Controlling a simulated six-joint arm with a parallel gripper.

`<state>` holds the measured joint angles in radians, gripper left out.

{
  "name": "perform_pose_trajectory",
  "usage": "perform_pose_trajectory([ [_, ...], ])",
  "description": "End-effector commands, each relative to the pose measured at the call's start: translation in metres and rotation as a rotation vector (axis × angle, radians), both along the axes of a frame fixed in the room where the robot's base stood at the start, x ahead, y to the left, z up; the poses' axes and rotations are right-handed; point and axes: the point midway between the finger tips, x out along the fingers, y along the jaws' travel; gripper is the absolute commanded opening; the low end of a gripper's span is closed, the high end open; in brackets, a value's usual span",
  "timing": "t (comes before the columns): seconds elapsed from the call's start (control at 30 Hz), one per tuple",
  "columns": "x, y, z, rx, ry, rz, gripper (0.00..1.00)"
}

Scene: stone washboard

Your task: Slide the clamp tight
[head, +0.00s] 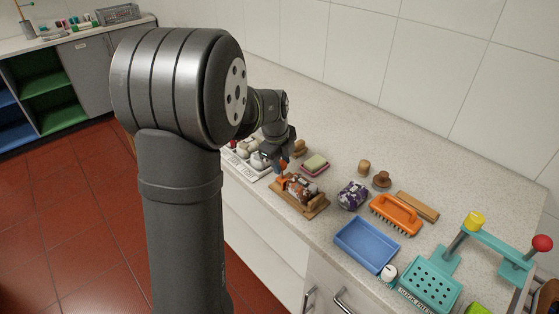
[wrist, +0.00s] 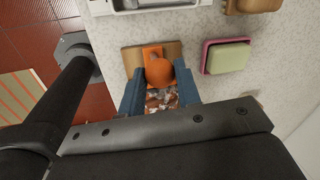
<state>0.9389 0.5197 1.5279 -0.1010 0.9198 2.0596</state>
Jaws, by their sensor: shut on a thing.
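The clamp (wrist: 152,51) is an orange piece with a round orange knob (wrist: 159,72), at the far end of a wooden board (wrist: 131,59) in the wrist view. In the head view the clamp (head: 282,182) shows small and partly hidden, at the left end of the board (head: 314,211). My gripper (wrist: 159,78) has its blue fingers on either side of the knob and is shut on it. A mottled brown and white piece (wrist: 160,99) lies on the board behind the knob, partly hidden by the fingers. The gripper also shows in the head view (head: 278,164).
A soap in a pink dish (head: 314,165) stands close to the board's right. A white rack (head: 244,164) lies beyond its far end.

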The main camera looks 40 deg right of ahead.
Motion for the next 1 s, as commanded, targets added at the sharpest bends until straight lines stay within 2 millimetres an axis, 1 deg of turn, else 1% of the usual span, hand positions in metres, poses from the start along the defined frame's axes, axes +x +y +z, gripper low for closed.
perform_pose_trajectory([
  [0.03,-0.009,-0.001,0.000,0.001,0.001,-0.004,0.00],
  [0.1,-0.017,0.000,0.000,0.001,0.002,-0.003,0.00],
  [0.37,-0.019,0.000,0.000,0.001,0.003,-0.001,0.00],
  [0.4,-0.019,0.000,0.000,0.001,0.003,-0.001,0.38],
  [0.47,-0.018,0.000,0.000,0.001,0.003,-0.002,0.50],
  [0.5,-0.018,0.000,0.000,0.000,0.003,-0.002,0.52],
  [0.8,-0.018,0.000,0.003,0.000,0.001,-0.001,0.52],
  [0.87,-0.018,0.001,0.008,-0.001,0.001,-0.001,0.52],
  [0.97,-0.018,0.003,0.022,-0.003,-0.001,-0.001,0.52],
  [1.0,-0.018,0.005,0.031,-0.004,-0.002,-0.001,0.52],
])
